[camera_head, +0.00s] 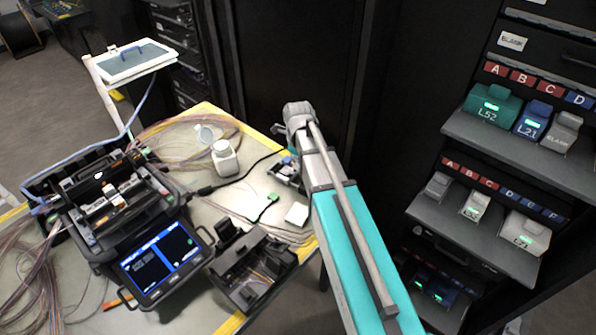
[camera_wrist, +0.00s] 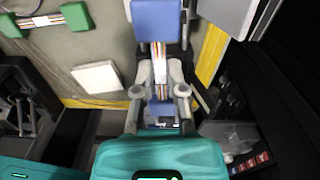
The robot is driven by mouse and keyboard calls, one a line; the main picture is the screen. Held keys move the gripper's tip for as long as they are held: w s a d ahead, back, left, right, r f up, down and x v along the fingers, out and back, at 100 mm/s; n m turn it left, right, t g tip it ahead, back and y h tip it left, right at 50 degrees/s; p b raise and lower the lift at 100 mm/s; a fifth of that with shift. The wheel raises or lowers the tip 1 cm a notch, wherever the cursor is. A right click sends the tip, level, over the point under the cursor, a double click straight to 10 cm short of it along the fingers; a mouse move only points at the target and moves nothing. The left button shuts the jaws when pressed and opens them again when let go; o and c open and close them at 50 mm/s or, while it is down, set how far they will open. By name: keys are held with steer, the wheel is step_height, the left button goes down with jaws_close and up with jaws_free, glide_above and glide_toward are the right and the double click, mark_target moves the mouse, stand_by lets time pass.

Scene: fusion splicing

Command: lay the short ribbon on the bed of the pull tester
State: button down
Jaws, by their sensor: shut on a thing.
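The short ribbon (camera_wrist: 159,62), a strip of coloured fibres, shows in the wrist view between a large blue block (camera_wrist: 155,20) and a smaller blue part nearer the camera. My gripper (camera_wrist: 160,72) is shut on the ribbon, with one finger on each side. Grey parts beside and beneath the blue block appear to belong to the pull tester. In the head view the pull tester (camera_head: 287,172) is a small grey device at the table's far right, partly hidden by my arm. I cannot tell whether the ribbon touches its bed.
A second ribbon with green ends (camera_wrist: 45,20) lies left of my gripper, near a white square block (camera_wrist: 97,77). In the head view, a splicer (camera_head: 120,210), a dark open case (camera_head: 250,268) and a white bottle (camera_head: 224,158) stand left. Shelves (camera_head: 480,220) stand right.

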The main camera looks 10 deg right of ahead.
steer(key=shift+w+f+b, duration=0.45)
steer(key=shift+f+b, duration=0.4)
steer(key=shift+b, duration=0.05)
steer(key=shift+f+b, duration=1.15)
steer(key=shift+f+b, duration=0.45)
steer(key=c, duration=0.7)
jaws_free()
steer(key=shift+r, duration=0.15)
step_height(320, 180, up, 13)
steer(key=p, duration=1.3)
